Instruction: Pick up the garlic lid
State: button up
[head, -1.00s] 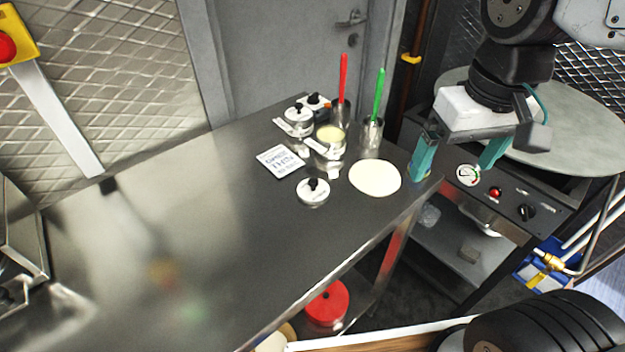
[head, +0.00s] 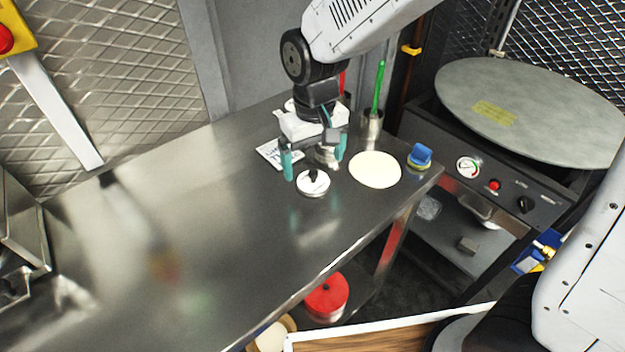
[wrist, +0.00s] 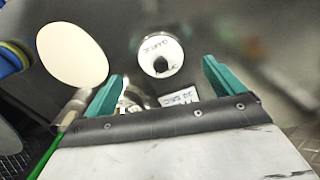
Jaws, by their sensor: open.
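The garlic lid (head: 313,184) is a round, pale metal disc with a black knob, lying flat on the steel table. In the wrist view the lid (wrist: 155,47) shows lettering that appears to read "garlic", and its black knob points toward my gripper. My gripper (head: 314,170) is open, with its two teal fingers pointing down over the table, just behind and above the lid. In the wrist view my gripper (wrist: 162,88) has the lid beyond its fingertips, roughly centred between them and touching neither. The open pots behind are mostly hidden by my gripper.
A white dough disc (head: 375,170) lies right of the lid. A printed card (head: 270,153) lies to the left behind. A cup with a green-handled tool (head: 372,125) stands behind the dough. A blue-topped item (head: 420,156) sits at the table corner. The table's left part is clear.

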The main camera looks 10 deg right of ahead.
aim_at(314, 173)
jog(key=f, duration=0.4)
jog(key=shift+s+f, duration=0.2)
jog(key=c, duration=1)
jog(key=shift+r, duration=0.1)
jog(key=shift+c, duration=0.2)
